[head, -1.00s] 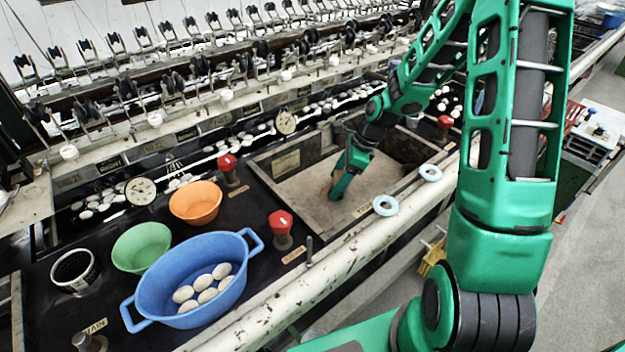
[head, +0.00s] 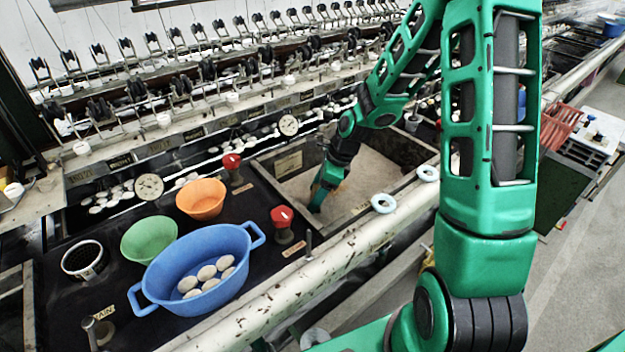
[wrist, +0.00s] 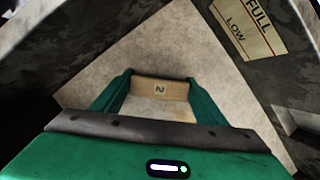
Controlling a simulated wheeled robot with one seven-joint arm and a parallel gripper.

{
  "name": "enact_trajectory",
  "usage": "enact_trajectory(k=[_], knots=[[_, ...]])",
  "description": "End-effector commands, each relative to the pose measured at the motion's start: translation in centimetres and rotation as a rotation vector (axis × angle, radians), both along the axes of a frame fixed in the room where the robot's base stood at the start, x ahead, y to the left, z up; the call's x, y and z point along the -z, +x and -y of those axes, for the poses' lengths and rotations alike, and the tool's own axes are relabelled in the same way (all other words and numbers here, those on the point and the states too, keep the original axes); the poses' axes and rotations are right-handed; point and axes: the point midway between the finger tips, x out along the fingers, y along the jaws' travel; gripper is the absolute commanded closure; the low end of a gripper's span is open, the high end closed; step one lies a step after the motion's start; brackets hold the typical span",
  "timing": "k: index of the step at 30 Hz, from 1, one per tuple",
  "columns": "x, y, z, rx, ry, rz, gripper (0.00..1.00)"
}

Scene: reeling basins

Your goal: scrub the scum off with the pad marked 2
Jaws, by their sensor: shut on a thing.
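In the wrist view my gripper (wrist: 158,103) is shut on a tan pad (wrist: 175,90) with the mark 2 on it. In the head view my gripper (head: 318,203) reaches down inside a rectangular basin (head: 258,172), at its left part. The pad is hardly visible there. The basin's floor is pale and speckled (head: 368,172); I cannot tell scum from bare floor. A faint brownish patch shows on the pad's lower part in the wrist view. A label reading FULL and LOW (wrist: 250,28) is on the basin wall.
Left of the basin stand a blue tub (head: 165,270) with several white cocoons, a green bowl (head: 135,238) and an orange bowl (head: 200,193). Red-topped knobs (head: 282,217) stand near the basin.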

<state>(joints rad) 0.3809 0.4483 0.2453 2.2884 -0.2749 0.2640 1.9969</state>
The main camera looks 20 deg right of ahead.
Motion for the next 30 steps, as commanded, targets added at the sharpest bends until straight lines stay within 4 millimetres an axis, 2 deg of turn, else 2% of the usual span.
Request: enact_trajectory(k=[3, 5, 21, 30], knots=[[-0.4, 0.0, -0.3, 0.003, 0.001, 0.002, 0.62], [-2.0, 0.1, -0.2, 0.003, -0.001, 0.007, 0.62], [-6.6, 0.0, 0.0, 0.004, 0.000, 0.003, 0.62], [-7.9, -0.1, 0.1, 0.007, 0.001, 0.000, 0.62]])
